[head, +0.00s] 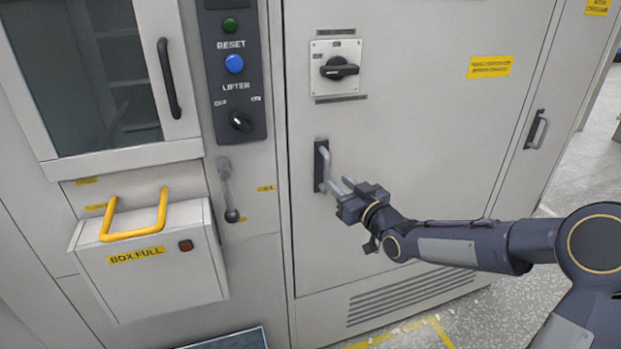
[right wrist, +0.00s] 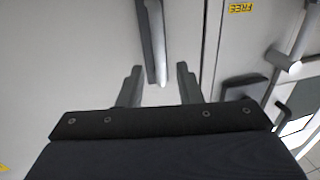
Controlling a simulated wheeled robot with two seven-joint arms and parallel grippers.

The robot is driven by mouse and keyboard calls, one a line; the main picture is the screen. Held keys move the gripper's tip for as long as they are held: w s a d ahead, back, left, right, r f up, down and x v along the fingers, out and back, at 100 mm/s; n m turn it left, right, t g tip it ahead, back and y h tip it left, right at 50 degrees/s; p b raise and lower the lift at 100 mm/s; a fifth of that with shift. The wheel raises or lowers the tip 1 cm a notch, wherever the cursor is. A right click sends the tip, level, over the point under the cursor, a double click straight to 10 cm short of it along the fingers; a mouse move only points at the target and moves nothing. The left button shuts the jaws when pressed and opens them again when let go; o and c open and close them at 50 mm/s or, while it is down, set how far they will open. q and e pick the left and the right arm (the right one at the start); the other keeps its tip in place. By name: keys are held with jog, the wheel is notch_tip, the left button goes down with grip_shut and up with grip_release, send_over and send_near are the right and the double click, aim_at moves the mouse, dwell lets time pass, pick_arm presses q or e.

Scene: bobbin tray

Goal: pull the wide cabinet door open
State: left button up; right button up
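The wide cabinet door (head: 420,130) is light grey and looks shut. Its upright grey bar handle (head: 322,168) sits on a dark plate near the door's left edge. My right gripper (head: 336,184) is at the handle's lower end, coming from the right. In the right wrist view, my right gripper (right wrist: 159,70) has its two fingers spread apart. The handle (right wrist: 154,40) runs down from the top, and its lower end shows between the fingers. No grip on it shows; I cannot tell whether a finger touches it. My left gripper is not in view.
A black rotary switch (head: 339,69) is above the handle. To the left are a control panel (head: 236,100), a lever (head: 228,190) and a BOX FULL box (head: 160,270) with a yellow handle. A narrower door handle (head: 537,130) is at the right. Floor shows at lower right.

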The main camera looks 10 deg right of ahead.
aim_at(328, 175)
jog(key=p+x, duration=0.1)
jog(key=x, duration=0.5)
jog(key=shift+w+a, duration=0.1)
jog(key=shift+w, duration=0.2)
grip_shut()
